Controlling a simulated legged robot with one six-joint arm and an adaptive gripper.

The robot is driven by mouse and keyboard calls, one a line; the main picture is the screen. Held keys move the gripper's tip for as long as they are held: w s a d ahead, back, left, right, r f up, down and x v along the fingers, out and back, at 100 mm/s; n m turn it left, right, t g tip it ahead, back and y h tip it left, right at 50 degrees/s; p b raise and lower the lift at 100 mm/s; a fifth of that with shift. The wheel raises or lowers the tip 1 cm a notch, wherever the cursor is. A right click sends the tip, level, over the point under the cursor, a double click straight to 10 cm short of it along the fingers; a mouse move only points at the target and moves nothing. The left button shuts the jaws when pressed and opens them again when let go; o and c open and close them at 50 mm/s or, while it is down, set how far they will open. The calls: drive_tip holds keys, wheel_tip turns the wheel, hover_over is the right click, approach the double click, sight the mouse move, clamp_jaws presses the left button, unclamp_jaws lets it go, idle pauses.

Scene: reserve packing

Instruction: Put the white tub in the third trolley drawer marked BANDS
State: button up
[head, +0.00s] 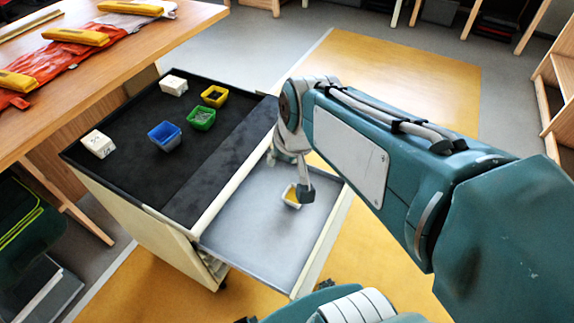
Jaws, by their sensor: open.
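A small white tub (289,198) with yellow contents is in the open grey drawer (250,240) of the trolley (150,233), towards its right part. My gripper (304,194) is open and reaches down into the drawer, with a dark fingertip right beside the tub and overlapping it in the picture. The other finger is partly hidden, and I cannot tell whether the gripper touches the tub. No drawer marking is readable, so I cannot tell which drawer this is.
The trolley's black top (190,185) bears blue (164,136), green (202,118) and yellow (214,96) bins and two white blocks (98,144). A wooden bench (95,95) with orange and yellow gear stands at left. Most of the drawer floor is bare.

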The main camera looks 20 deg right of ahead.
drive_tip(key=s+a+r+n+t, duration=0.1)
drive_tip(key=s+r, duration=0.1)
drive_tip(key=s, duration=0.6)
drive_tip(key=shift+a+r+n, duration=0.2)
drive_tip(key=shift+n, duration=0.2)
